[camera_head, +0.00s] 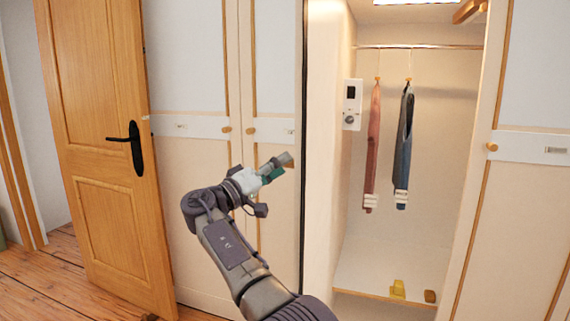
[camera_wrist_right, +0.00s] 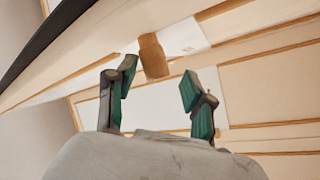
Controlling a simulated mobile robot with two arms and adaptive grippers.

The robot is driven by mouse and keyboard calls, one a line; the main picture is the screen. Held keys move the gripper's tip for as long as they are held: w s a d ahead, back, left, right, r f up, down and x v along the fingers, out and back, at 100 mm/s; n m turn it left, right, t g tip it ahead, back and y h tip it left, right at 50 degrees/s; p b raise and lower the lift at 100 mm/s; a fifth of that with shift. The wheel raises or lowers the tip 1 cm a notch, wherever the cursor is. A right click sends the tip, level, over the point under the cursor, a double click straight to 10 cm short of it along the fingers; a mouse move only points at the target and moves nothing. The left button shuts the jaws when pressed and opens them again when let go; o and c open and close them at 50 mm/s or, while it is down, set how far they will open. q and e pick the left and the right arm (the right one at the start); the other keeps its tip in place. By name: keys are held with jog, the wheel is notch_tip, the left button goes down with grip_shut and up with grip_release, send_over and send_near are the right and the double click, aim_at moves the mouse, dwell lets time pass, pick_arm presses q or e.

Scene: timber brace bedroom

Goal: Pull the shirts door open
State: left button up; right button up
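Two shirts, one reddish (camera_head: 373,150) and one blue-grey (camera_head: 404,150), hang from a rail in the lit, open middle compartment of the wardrobe. A closed-looking cream door (camera_head: 275,90) with a round wooden knob (camera_head: 250,130) stands left of that compartment. My right gripper (camera_head: 284,163) is in front of this door, below and right of that knob. In the right wrist view the gripper (camera_wrist_right: 158,85) is open, and a wooden knob (camera_wrist_right: 153,56) shows ahead between its fingertips. I cannot tell whether they touch it. My left gripper is out of view.
A cream door with a knob (camera_head: 491,146) stands right of the compartment. A wooden room door (camera_head: 100,200) with a black handle stands at the left. Wooden floor (camera_head: 60,280) is clear at lower left.

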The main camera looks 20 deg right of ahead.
jog(key=v, duration=1)
jog(key=shift+f, duration=0.1)
